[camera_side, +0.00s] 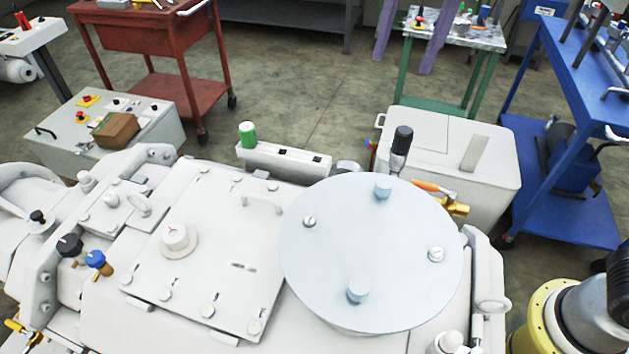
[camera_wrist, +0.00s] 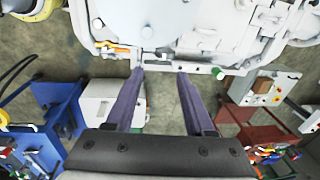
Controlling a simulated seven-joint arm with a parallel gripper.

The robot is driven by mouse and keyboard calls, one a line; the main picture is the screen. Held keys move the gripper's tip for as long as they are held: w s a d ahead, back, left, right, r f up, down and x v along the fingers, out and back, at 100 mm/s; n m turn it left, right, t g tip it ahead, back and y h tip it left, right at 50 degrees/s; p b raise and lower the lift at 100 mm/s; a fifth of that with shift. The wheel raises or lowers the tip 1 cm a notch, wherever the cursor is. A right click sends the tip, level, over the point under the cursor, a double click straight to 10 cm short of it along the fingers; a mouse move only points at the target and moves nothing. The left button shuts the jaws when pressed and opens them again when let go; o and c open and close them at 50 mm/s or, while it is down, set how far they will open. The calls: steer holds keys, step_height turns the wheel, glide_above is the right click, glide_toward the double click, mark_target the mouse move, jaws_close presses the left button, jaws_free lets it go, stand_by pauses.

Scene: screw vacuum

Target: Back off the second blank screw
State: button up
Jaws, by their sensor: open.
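A pale blue round blank (camera_side: 370,235) lies flat on the white machine in the side view. It has a slotted silver screw (camera_side: 309,222) at its left and another slotted screw (camera_side: 436,255) at its right. Two pale pegs, a back peg (camera_side: 383,187) and a front peg (camera_side: 359,289), stand on it. I cannot tell which screw is the second. My gripper (camera_side: 403,66) shows only as two purple fingers at the top of the side view, well above and apart from the blank. In the wrist view my gripper (camera_wrist: 160,74) is open and empty, with its fingers spread.
A black-topped handle (camera_side: 401,142) and a brass valve with an orange lever (camera_side: 435,189) rise behind the blank. A square hatch (camera_side: 205,250) with a handle lies to its left. A red cart (camera_side: 150,45) and a blue cart (camera_side: 575,110) stand behind on the floor.

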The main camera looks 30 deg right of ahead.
steer(key=a+f+n, duration=0.2)
steer(key=a+f, duration=0.2)
steer(key=a, duration=0.5)
steer(key=g, duration=0.1)
glide_above(310, 220)
step_height(310, 220, down, 3)
steer(key=shift+n+h, duration=0.4)
step_height(310, 220, down, 14)
steer(key=shift+r, duration=0.1)
jaws_close()
